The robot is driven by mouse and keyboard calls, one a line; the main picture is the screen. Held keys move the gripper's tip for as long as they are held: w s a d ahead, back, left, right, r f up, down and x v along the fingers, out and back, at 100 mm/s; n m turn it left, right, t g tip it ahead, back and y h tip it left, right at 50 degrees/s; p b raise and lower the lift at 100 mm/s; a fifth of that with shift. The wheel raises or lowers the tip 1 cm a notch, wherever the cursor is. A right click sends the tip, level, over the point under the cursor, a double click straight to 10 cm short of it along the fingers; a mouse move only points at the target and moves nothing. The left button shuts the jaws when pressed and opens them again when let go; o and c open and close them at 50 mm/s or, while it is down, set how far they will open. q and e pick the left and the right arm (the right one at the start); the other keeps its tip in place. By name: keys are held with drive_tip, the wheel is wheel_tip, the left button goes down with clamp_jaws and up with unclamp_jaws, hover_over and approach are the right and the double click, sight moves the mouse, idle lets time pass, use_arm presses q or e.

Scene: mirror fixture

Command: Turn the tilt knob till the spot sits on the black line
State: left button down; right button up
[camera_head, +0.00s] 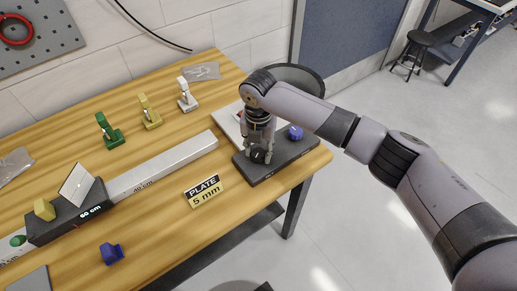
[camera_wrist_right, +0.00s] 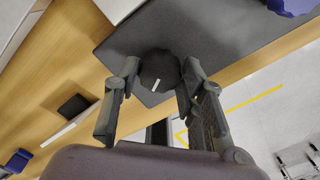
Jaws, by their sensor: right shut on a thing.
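My right gripper (camera_head: 258,150) points down over a dark fixture base (camera_head: 285,150) at the table's right end. Its fingers are shut on a round black knob (camera_head: 258,156), which is mostly hidden by them in the head view. In the right wrist view the black knob (camera_wrist_right: 158,70) sits between the two fingertips (camera_wrist_right: 160,75), and a short white mark on it shows. A blue knob (camera_head: 295,132) stands on the same base. A tilted white plate (camera_head: 77,185) stands on a dark block at the left. I cannot make out the spot or the black line. My left gripper is out of view.
A long pale bar (camera_head: 165,165) crosses the table. Green (camera_head: 109,130), yellow (camera_head: 150,112) and white (camera_head: 187,95) small stands are behind it. A "PLATE 5 mm" sign (camera_head: 204,191) and a blue piece (camera_head: 111,253) are in front. Bare wood lies between them.

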sight(258, 152)
drive_tip(key=o, duration=1.2)
drive_tip(key=shift+c, duration=0.2)
wheel_tip(258, 152, up, 12)
